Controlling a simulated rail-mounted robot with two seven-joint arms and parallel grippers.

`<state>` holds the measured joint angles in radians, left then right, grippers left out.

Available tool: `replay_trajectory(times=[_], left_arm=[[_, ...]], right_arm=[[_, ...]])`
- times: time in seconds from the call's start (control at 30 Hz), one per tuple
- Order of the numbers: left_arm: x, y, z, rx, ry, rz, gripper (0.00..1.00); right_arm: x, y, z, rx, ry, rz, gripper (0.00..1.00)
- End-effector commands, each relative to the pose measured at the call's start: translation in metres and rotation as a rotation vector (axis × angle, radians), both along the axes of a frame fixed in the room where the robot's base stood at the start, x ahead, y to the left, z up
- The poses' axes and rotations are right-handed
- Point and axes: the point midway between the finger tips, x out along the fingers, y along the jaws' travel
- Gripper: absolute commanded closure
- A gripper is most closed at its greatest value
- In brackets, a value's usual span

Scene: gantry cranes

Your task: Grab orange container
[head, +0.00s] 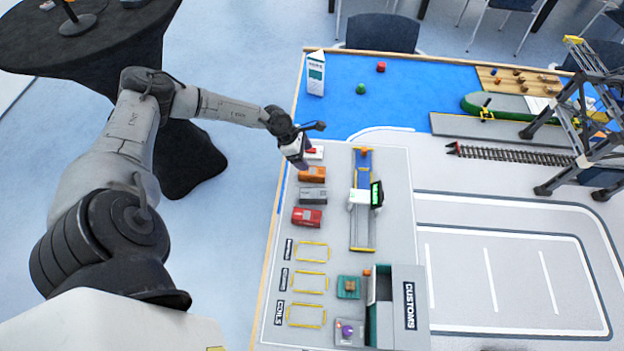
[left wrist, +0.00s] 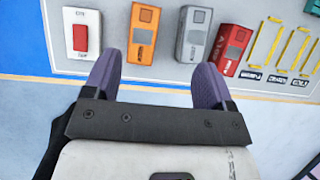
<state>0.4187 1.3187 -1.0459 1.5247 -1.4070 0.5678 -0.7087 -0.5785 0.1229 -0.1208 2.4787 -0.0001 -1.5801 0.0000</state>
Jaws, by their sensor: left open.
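The orange container (head: 312,174) lies on the light grey board near its left edge, between a white box with a red switch and a grey container. It also shows in the left wrist view (left wrist: 142,34), just beyond and between my open fingertips. My left gripper (head: 301,158) is open and empty, above the board beside the switch box. In the left wrist view its two purple fingers (left wrist: 155,75) are spread wide, the left one near the switch box and the right one below the grey container. My right gripper is not in view.
The switch box (left wrist: 82,33), grey container (head: 312,195) and red container (head: 307,217) line up with the orange one. A yellow-railed track (head: 362,230) runs to their right. A gantry crane (head: 590,110) stands far right. Yellow outlined slots lie nearer the front.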

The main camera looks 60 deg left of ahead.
Motion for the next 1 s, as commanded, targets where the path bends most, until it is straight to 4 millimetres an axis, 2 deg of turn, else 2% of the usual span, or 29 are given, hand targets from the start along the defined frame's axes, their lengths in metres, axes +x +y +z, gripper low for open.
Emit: replay_trajectory(times=[0.03, 0.17, 0.5, 0.87, 1.0], left_arm=[[-0.004, 0.014, -0.003, 0.035, 0.018, -0.010, 0.22], [-0.006, 0.027, -0.012, 0.078, 0.044, -0.027, 0.22], [0.010, 0.016, -0.063, 0.083, 0.049, -0.029, 0.22], [0.017, 0.010, -0.085, 0.082, 0.049, -0.029, 0.22], [0.021, 0.007, -0.102, 0.080, 0.049, -0.028, 0.22]], right_arm=[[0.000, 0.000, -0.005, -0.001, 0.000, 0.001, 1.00], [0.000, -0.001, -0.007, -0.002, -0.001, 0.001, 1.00], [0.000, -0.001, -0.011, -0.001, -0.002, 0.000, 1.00], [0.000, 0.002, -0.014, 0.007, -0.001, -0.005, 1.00], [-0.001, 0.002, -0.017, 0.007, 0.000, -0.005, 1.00]])
